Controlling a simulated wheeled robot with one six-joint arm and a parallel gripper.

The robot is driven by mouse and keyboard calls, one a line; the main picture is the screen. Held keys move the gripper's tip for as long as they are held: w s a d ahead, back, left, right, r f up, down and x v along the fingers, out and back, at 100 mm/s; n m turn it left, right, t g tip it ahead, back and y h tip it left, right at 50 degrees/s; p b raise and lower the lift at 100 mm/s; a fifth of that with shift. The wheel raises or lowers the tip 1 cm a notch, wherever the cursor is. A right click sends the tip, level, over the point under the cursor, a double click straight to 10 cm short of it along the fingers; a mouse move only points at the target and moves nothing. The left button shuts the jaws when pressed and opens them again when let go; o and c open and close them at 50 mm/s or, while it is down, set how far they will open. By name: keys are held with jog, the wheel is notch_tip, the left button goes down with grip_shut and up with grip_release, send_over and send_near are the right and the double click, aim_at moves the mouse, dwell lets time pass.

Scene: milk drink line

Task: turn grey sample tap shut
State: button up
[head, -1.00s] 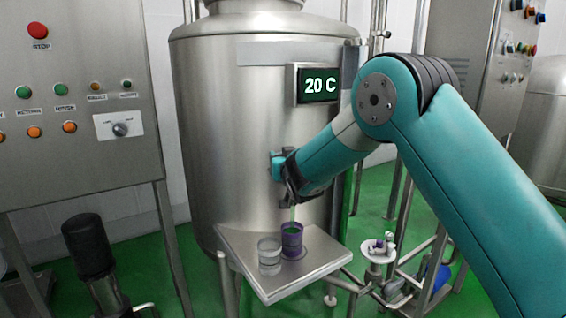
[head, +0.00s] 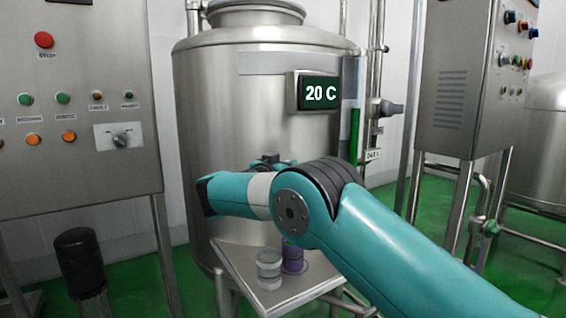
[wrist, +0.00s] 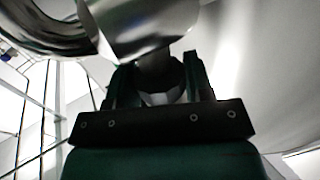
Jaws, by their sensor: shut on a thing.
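The grey sample tap is mostly hidden behind my arm in the head view, at the front of the steel tank (head: 240,120). In the wrist view my gripper (wrist: 157,78) is shut with its two fingers on either side of a small metal part of the tap (wrist: 162,97). Shiny curved metal lies just above the fingertips. In the head view a purple cup (head: 292,262) stands on the steel shelf (head: 236,262) below, partly hidden by my arm. I cannot see whether liquid runs from the tap.
A clear cup (head: 269,272) stands on the shelf beside the purple one. The tank display (head: 318,92) reads 20 C. A control panel (head: 75,110) is at left, another cabinet (head: 470,90) at right.

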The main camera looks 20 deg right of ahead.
jog(key=shift+m+g+h+p, duration=0.8)
jog(key=shift+g+h+p, duration=0.1)
jog(key=shift+p, duration=0.5)
jog(key=o, duration=0.9)
jog(key=shift+d, duration=0.1)
